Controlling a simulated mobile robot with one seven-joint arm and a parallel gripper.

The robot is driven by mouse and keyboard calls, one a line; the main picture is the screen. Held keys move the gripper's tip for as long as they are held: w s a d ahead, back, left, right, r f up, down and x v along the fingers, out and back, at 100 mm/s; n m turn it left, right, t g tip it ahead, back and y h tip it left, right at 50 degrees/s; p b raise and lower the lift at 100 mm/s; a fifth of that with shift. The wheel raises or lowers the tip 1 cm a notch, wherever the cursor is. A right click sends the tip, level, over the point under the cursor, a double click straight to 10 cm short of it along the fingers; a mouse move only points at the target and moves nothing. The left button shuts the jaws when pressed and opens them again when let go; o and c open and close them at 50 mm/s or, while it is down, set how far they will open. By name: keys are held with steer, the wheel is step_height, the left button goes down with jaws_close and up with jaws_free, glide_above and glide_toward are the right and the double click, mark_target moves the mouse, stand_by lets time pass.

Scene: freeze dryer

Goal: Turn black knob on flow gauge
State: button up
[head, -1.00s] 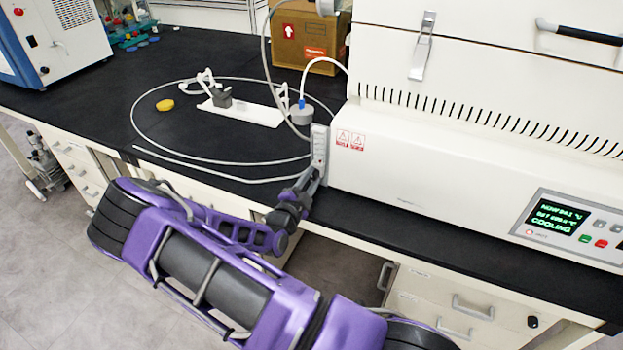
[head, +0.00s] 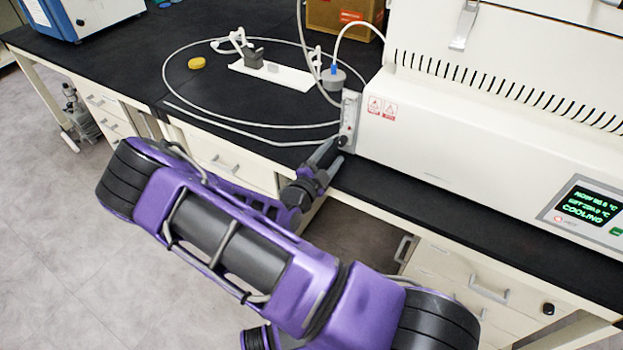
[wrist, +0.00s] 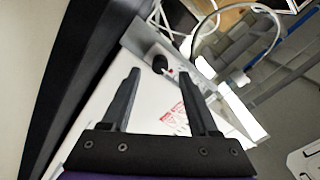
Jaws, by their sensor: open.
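The flow gauge (head: 350,112) is a narrow upright grey panel at the left end of the white freeze dryer. Its black knob (head: 342,141) sits low on it. In the wrist view the black knob (wrist: 159,64) shows just beyond and between my fingertips. My gripper (head: 331,153) is close in front of the lower gauge, and it also shows in the wrist view (wrist: 158,74). Its two dark fingers are apart, with nothing held. Whether a finger touches the knob is unclear.
The white freeze dryer (head: 440,140) stands to the right of the gauge. A grey tube (head: 215,130) loops over the black benchtop (head: 130,90). A blue-grey fitting (head: 333,78) with hoses stands behind the gauge. Drawers (head: 480,285) lie below the bench edge.

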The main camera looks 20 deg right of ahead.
steer(key=v, duration=1.3)
steer(key=shift+r, duration=0.1)
